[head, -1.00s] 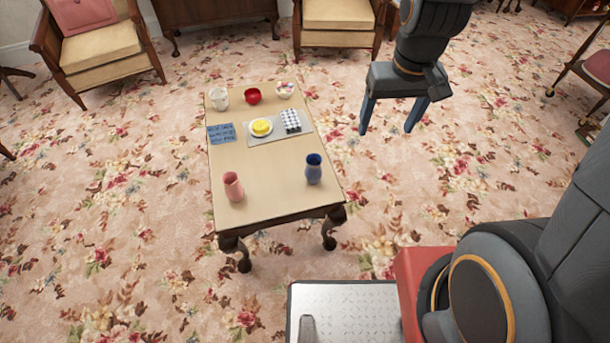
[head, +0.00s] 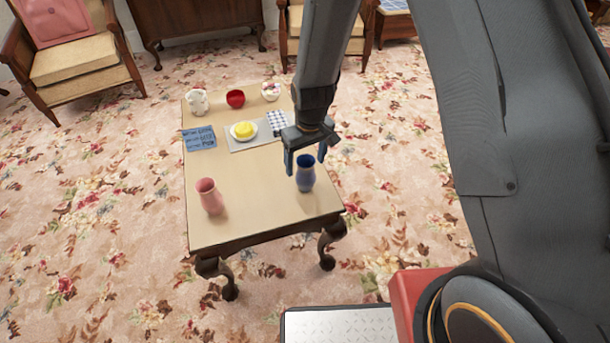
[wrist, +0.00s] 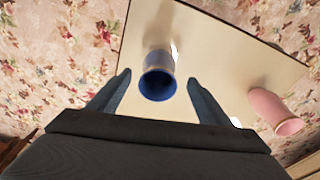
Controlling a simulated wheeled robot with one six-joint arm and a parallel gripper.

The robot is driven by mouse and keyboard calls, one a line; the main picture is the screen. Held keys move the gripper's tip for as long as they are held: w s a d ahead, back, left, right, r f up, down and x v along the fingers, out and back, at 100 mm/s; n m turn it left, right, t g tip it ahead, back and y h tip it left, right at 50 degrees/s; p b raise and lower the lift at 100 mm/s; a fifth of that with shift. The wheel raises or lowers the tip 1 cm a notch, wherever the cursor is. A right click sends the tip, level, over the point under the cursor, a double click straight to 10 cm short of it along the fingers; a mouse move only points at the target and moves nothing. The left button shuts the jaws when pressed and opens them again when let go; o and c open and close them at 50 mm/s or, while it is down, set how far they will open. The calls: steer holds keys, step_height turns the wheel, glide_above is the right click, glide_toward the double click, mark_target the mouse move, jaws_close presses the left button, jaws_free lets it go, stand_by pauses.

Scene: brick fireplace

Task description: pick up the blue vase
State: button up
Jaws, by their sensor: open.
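The blue vase (head: 306,177) stands upright near the right front part of the small table. My gripper (head: 306,167) is open and points down at it, with one finger showing on the left of the vase and one at its upper right. In the wrist view the blue vase (wrist: 158,82) appears between and slightly beyond the tips of my open gripper (wrist: 157,80), with its dark blue mouth facing the camera. Nothing is held. I cannot tell whether a finger touches the vase.
A pink vase (head: 210,197) stands left on the table (head: 255,215). Behind are a yellow item on a plate (head: 243,131), a blue card (head: 199,139), a red bowl (head: 235,99), a white cup (head: 197,102) and a small bowl (head: 271,91). The table's front middle is clear.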

steer(key=f, duration=0.3)
steer(key=w+f, duration=0.1)
steer(key=f, duration=0.1)
steer(key=shift+f, duration=0.35)
steer(key=c, duration=1.3)
